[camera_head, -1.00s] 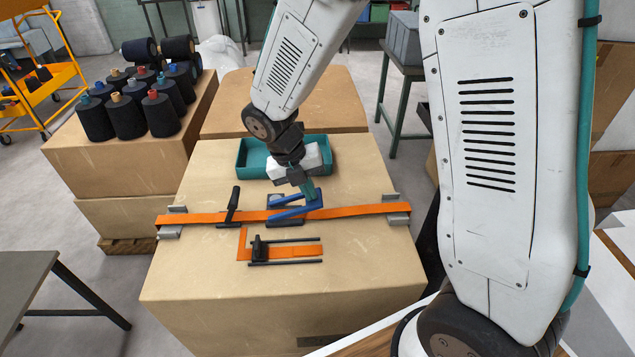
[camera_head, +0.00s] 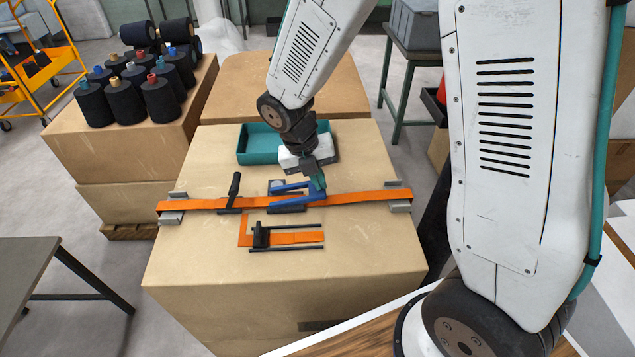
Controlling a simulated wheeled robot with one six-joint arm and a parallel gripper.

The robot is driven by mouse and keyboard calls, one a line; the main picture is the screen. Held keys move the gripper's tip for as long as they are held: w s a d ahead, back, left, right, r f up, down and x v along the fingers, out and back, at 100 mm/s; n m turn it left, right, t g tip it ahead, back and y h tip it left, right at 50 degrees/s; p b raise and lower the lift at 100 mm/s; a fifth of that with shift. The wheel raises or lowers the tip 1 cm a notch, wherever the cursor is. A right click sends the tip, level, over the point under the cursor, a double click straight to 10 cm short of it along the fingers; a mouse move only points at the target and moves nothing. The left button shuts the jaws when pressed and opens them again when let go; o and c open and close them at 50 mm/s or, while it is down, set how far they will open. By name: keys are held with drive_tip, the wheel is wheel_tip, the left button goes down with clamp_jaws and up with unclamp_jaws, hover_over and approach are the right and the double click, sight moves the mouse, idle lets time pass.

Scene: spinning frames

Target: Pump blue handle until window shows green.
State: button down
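The blue handle (camera_head: 290,197) belongs to a strapping tensioner set on the orange strap (camera_head: 350,199) that crosses the top of the large cardboard box. My gripper (camera_head: 318,183) is at the right end of the blue handle, with its fingers pointing down at it. The fingers are small and partly hidden by the wrist, so I cannot tell whether they are closed on the handle. The handle lies low over the tensioner. A small pale patch (camera_head: 277,185) shows behind the handle. I cannot make out a window colour.
A black lever (camera_head: 234,187) stands up from the strap on the left. An orange strap piece with a black tool (camera_head: 262,236) lies in front. A teal tray (camera_head: 257,146) sits behind. Cones of dark yarn (camera_head: 125,100) stand on boxes at left.

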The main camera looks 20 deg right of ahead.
sight(313, 189)
drive_tip(key=s+d+v, duration=0.1)
drive_tip(key=d+v, duration=0.1)
drive_tip(key=v, duration=1)
drive_tip(key=shift+r, duration=0.4)
drive_tip(key=shift+w+d, duration=0.1)
drive_tip(key=shift+w, duration=0.05)
drive_tip(key=s+d+r+m+t+y, duration=0.1)
drive_tip(key=s+d+r+m, duration=0.1)
drive_tip(key=s+m, duration=0.5)
drive_tip(key=s+d+r+m+y, duration=0.1)
drive_tip(key=s+d+r+m, duration=0.2)
drive_tip(key=s+m, duration=0.4)
drive_tip(key=s+d+r+m+t+y, duration=0.1)
drive_tip(key=s+r+m, duration=0.3)
drive_tip(key=m, duration=1.4)
drive_tip(key=shift+s+d+t, duration=0.3)
drive_tip(key=shift+s+d, duration=0.45)
drive_tip(key=shift+s, duration=1.1)
